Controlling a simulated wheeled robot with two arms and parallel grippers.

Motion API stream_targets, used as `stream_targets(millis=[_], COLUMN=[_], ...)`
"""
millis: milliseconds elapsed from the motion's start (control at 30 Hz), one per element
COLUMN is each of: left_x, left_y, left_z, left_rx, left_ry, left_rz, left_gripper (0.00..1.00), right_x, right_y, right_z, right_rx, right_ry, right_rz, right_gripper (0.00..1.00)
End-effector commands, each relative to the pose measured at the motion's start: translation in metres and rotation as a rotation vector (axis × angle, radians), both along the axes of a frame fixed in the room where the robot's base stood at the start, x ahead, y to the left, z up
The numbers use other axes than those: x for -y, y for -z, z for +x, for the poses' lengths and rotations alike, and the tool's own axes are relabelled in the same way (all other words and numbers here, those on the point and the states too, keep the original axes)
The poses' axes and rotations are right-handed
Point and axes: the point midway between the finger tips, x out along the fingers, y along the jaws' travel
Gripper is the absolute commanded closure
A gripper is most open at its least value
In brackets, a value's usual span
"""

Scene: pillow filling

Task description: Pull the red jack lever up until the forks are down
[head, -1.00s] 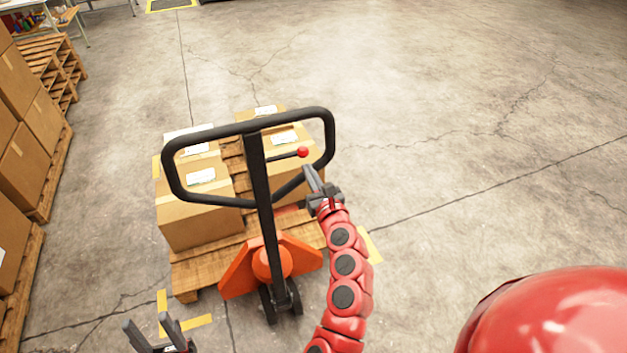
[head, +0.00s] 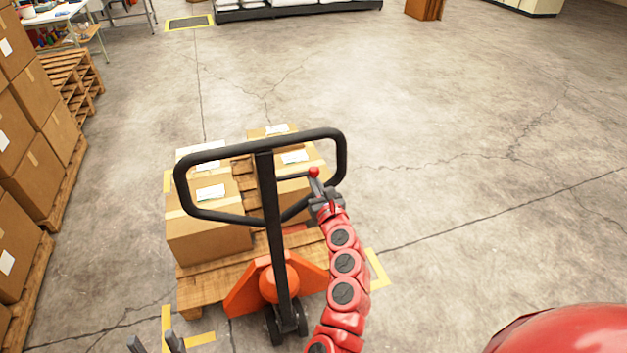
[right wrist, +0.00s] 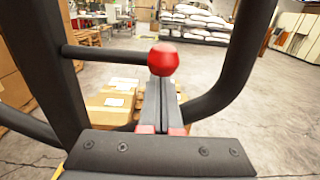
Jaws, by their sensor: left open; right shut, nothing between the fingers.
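The red jack lever's ball knob (head: 314,172) sits on a thin black rod inside the loop handle (head: 190,200) of the orange pallet jack (head: 262,285). My right gripper (head: 319,190) is shut and empty, with its tips right at the knob. In the right wrist view the red knob (right wrist: 163,59) shows at the upper end of the closed fingers (right wrist: 160,95); whether they touch is hard to tell. My left gripper (head: 156,340) is open at the bottom edge, left of the jack, partly cut off. The forks are hidden under the pallet.
A wooden pallet (head: 200,291) with several cardboard boxes (head: 208,238) stands at the jack. Stacked boxes (head: 40,185) on pallets line the left side. Yellow floor marks (head: 377,270) lie around the loaded pallet. The floor to the right is clear.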

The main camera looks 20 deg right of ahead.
Motion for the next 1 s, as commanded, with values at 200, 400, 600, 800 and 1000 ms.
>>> stream_targets(millis=[200, 400, 600, 800, 1000], left_x=[0.000, 0.000, 0.000, 0.000, 0.000], left_y=[-0.004, -0.011, -0.017, -0.024, -0.030], left_z=[0.000, 0.000, 0.000, 0.000, 0.000], left_rx=[0.000, 0.000, 0.000, 0.000, 0.000], left_ry=[0.000, 0.000, 0.000, 0.000, 0.000], left_rz=[0.000, 0.000, 0.000, 0.000, 0.000], left_gripper=[0.50, 0.50, 0.50, 0.50, 0.50], right_x=[0.000, 0.000, 0.000, 0.000, 0.000], right_y=[-0.005, -0.012, -0.020, -0.027, -0.034], right_z=[0.000, 0.000, 0.000, 0.000, 0.000], right_rx=[0.000, 0.000, 0.001, 0.002, 0.002], right_ry=[0.000, 0.001, 0.000, 0.001, 0.000], right_rz=[0.001, 0.001, 0.000, 0.001, 0.002], right_gripper=[1.00, 1.00, 1.00, 1.00, 1.00])
